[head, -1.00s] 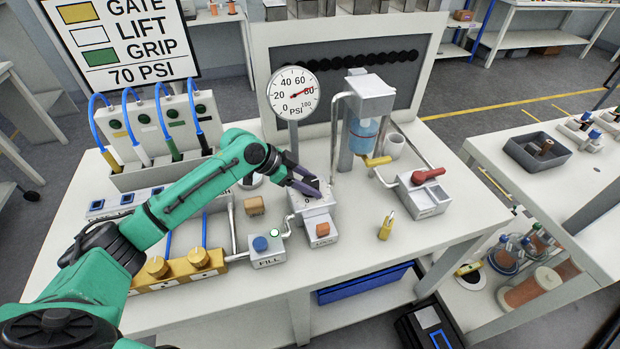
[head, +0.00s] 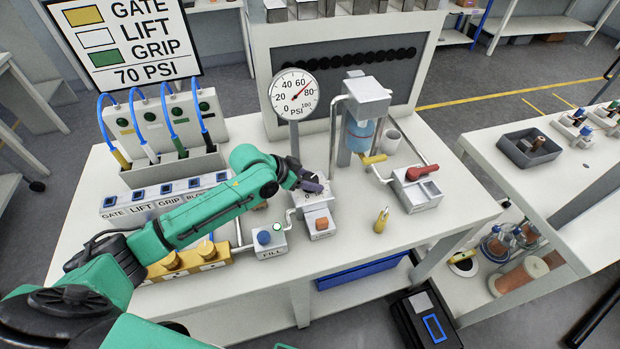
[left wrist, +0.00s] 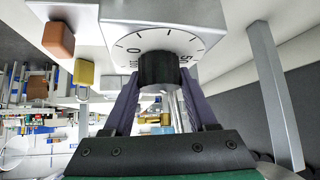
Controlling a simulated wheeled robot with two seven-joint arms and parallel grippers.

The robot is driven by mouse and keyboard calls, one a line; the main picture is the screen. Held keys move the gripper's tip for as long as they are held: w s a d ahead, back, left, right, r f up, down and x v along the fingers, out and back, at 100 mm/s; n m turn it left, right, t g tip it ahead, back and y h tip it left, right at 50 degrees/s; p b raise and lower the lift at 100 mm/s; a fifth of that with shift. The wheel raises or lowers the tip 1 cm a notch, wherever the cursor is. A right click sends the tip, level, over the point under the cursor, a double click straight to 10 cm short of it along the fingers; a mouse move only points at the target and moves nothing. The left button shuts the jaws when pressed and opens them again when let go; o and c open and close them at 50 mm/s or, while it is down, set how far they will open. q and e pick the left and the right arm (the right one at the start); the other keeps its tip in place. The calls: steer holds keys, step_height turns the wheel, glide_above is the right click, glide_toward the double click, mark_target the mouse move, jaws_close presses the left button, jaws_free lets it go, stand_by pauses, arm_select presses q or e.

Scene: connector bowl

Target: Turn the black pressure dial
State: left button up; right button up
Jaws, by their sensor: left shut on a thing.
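The black pressure dial (left wrist: 158,70) stands out from a white face with tick marks in the left wrist view. My left gripper (left wrist: 160,88) is shut on it, one finger on each side. In the head view my left gripper (head: 316,185) reaches the grey dial box (head: 312,205) and mostly hides the dial. The round pressure gauge (head: 293,96) stands behind the box, its red needle pointing up and right between 60 and 80. The sign (head: 122,42) at the back left reads 70 PSI. My right gripper is not in view.
A yellow piece (head: 381,220) stands on clear tabletop (head: 440,225).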

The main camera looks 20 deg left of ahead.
arm_select(q)
steer(key=shift+r, duration=0.1)
steer(key=o, duration=1.4)
steer(key=shift+c, duration=0.2)
steer(key=b+v, duration=0.2)
steer(key=v, duration=1.2)
steer(key=shift+r, duration=0.15)
steer(key=shift+s, duration=0.1)
